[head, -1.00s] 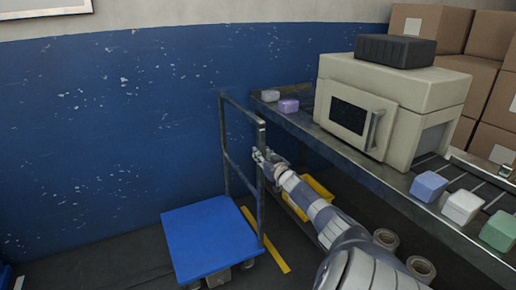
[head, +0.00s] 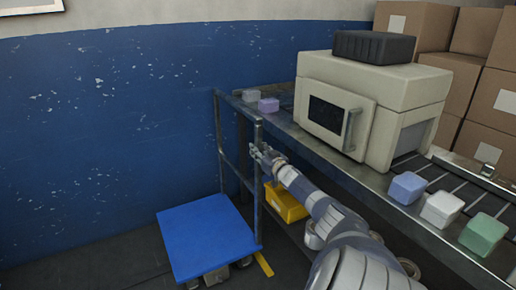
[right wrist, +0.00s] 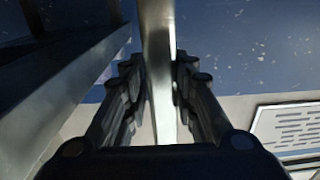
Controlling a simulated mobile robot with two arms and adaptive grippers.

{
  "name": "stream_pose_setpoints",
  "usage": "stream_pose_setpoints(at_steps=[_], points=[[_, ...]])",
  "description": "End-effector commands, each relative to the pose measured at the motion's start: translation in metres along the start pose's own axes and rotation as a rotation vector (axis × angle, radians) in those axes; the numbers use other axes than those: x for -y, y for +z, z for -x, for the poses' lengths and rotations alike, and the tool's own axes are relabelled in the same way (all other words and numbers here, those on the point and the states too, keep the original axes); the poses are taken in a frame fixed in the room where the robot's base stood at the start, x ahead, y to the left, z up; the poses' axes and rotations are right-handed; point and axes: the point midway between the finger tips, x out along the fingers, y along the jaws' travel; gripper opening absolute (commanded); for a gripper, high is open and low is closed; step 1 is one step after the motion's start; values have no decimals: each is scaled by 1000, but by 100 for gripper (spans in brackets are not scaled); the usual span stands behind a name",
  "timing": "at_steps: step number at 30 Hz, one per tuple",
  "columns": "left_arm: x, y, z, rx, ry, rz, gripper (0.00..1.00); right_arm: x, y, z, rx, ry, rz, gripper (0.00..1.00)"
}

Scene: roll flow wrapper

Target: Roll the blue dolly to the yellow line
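The blue dolly (head: 207,238) stands on the dark floor by the blue wall, with a grey metal push frame (head: 221,150) on its right side. My right gripper (head: 262,155) is at the frame's near upright post. In the right wrist view the post (right wrist: 159,70) runs between both fingers, which close on its two sides. A short piece of the yellow line (head: 264,264) shows on the floor at the dolly's right front corner. The rest of the line is hidden behind the dolly and its frame. My left gripper is not in view.
A long conveyor table (head: 345,170) runs just right of the dolly, carrying a beige wrapper machine (head: 385,105) and several small coloured packs. A yellow bin (head: 286,203) sits beneath it. Floor left of the dolly is clear.

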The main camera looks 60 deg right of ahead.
Motion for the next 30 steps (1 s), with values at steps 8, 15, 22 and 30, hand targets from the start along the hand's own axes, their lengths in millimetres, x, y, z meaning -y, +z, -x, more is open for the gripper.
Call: stream_pose_setpoints(at_steps=[8,15,22,30], points=[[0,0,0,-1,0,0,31,-1,0,0,1,2,0,43],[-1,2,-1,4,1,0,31,0,0,2,0,-1,0,43],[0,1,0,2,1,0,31,1,2,16,1,-2,-1,43],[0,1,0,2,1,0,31,0,2,40,2,-1,0,43]])
